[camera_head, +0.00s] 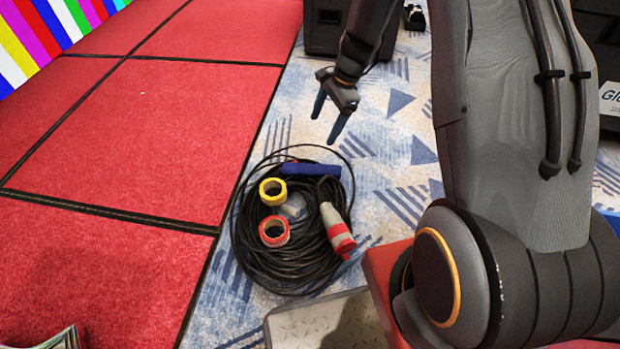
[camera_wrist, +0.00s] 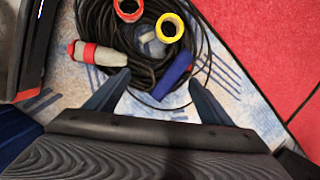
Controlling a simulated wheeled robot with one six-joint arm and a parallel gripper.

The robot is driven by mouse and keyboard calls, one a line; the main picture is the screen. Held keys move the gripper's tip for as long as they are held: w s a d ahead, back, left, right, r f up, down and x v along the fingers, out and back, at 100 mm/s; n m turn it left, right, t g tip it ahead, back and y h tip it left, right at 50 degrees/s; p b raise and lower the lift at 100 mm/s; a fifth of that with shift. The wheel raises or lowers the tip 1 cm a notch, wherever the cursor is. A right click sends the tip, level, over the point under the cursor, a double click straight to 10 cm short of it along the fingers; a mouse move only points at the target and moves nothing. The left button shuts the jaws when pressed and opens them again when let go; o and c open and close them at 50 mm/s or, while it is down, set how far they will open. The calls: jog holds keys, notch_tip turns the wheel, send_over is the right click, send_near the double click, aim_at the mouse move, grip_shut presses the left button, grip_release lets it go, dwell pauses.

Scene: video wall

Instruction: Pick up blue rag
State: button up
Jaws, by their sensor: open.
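The blue rag (camera_head: 311,169) looks like a small rolled blue bundle lying on the far part of a coil of black cable (camera_head: 262,262). In the wrist view the blue rag (camera_wrist: 173,77) lies on the near edge of the coil, between and beyond my fingertips and closer to the right one. My gripper (camera_head: 327,121) is open and empty, above and beyond the coil in the head view. In the wrist view my gripper (camera_wrist: 159,80) has its two blue fingers spread wide, not touching the rag.
On the coil sit a yellow tape roll (camera_head: 272,191), a red tape roll (camera_head: 274,231) and a red-and-white plug (camera_head: 337,229). Red carpet panels (camera_head: 150,130) lie left. A black case (camera_head: 325,28) stands at the back. Patterned carpet around the coil is mostly clear.

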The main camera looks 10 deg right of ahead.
aim_at(312, 167)
jog(key=w+f+m+b, duration=0.2)
jog(key=w+f+b, duration=0.1)
jog(key=f, duration=0.4)
jog(key=w+d+f+m+b, duration=0.1)
jog(key=w+f+m+b, duration=0.1)
jog(key=f, duration=0.6)
jog(key=w+d+f+m+t+b, duration=0.1)
jog(key=w+f+b, duration=0.3)
jog(key=f, duration=0.4)
jog(key=shift+w+d+f+m+y+b, duration=0.1)
jog(key=shift+w+d+m+y+b, duration=0.15)
jog(key=shift+m+y+b, duration=0.25)
jog(key=shift+w+a+f, duration=0.1)
jog(key=shift+f, duration=0.25)
jog(key=shift+b+x, duration=0.7)
jog(key=shift+x, duration=0.45)
jog(key=shift+s+b+x, duration=0.2)
jog(key=shift+b+x, duration=0.6)
jog(key=shift+x, duration=0.5)
jog(key=shift+s+b+x, duration=0.15)
jog(key=shift+b+x, duration=0.65)
jog(key=shift+x, duration=0.5)
jog(key=shift+a, duration=0.1)
jog(key=shift+c, duration=0.3)
jog(key=c, duration=1.1)
jog(key=shift+r, duration=0.1)
